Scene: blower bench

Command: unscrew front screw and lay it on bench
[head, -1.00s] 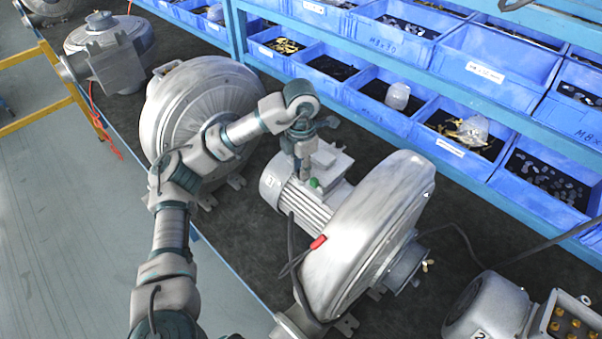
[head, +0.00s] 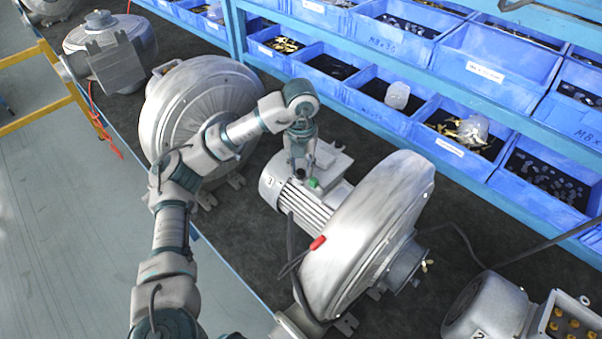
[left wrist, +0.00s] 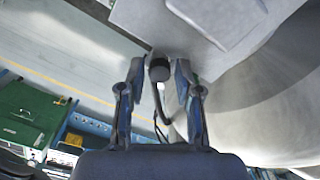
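My left gripper (head: 301,172) points down at the terminal box side of the grey blower motor (head: 311,205), near a small green part (head: 314,183). In the left wrist view the two fingers of my left gripper (left wrist: 158,78) stand apart. A dark round-ended part (left wrist: 159,69) shows between them, with a gap on each side. It sits by the edge of a grey box (left wrist: 205,25); I cannot tell whether it is the front screw or a cable fitting. No other screw can be made out there. My right gripper is not in view.
The blower housing (head: 365,235) with a red tag (head: 318,243) stands right of the gripper. Another blower (head: 185,115) stands behind my arm. Blue bins (head: 480,70) line the back.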

